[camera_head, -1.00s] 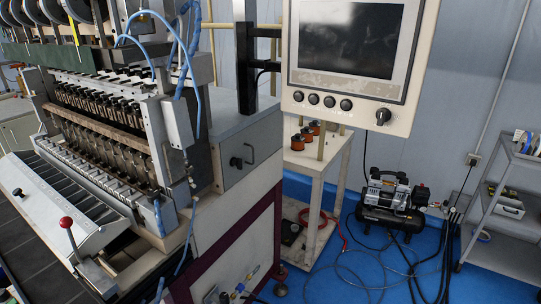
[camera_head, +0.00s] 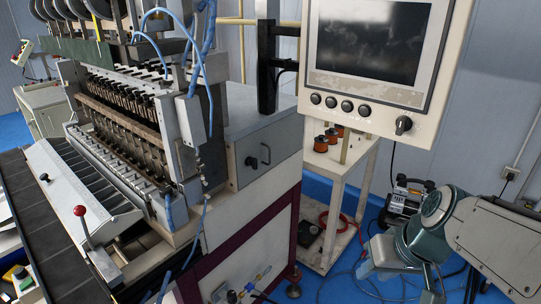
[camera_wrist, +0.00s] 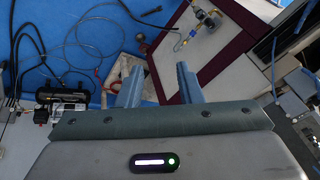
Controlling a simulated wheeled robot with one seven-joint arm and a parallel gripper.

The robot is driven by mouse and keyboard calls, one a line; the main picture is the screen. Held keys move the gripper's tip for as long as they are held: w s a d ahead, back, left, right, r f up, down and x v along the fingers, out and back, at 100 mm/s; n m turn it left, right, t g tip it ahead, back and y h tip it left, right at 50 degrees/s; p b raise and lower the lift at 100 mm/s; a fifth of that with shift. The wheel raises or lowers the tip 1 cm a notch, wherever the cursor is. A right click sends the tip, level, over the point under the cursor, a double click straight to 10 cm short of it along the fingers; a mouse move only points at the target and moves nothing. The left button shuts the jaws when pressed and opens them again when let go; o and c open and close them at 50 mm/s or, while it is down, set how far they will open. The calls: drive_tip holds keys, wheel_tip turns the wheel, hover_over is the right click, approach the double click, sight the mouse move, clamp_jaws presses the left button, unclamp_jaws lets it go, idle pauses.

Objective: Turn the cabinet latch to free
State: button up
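The cabinet latch (camera_head: 250,161) is a small black knob on the grey side panel of the winding machine (camera_head: 262,155), left of a dark pull handle (camera_head: 265,153). It is small here, and I cannot tell its exact angle. My gripper (camera_head: 372,272) is low at the right in the head view, apart from the panel and in front of the white stand. In the wrist view the two blue-grey fingers of my gripper (camera_wrist: 159,80) stand apart with nothing between them. I cannot make out the latch in the wrist view.
A control screen (camera_head: 375,55) with knobs hangs right of the panel. A white stand (camera_head: 340,190) with orange spools is below it. An air compressor (camera_head: 405,195) and loose hoses lie on the blue floor. Pipe fittings (camera_wrist: 198,25) stick out from the machine's lower panel.

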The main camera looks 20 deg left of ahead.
drive_tip(key=w+a+r+n+y, duration=0.4)
drive_tip(key=w+a+n+y, duration=0.1)
drive_tip(key=w+a, duration=0.75)
drive_tip(key=n+t+y+p, duration=0.2)
drive_tip(key=n+t+y, duration=0.1)
drive_tip(key=n+y, duration=0.15)
approach(257, 163)
drive_tip(key=shift+n+h, duration=0.25)
drive_tip(key=p+x, duration=0.2)
drive_tip(key=x, duration=0.2)
drive_tip(key=p+x, duration=0.2)
drive_tip(key=x, duration=0.3)
drive_tip(key=shift+a+r+p, duration=0.15)
drive_tip(key=shift+a+p, duration=0.15)
clamp_jaws()
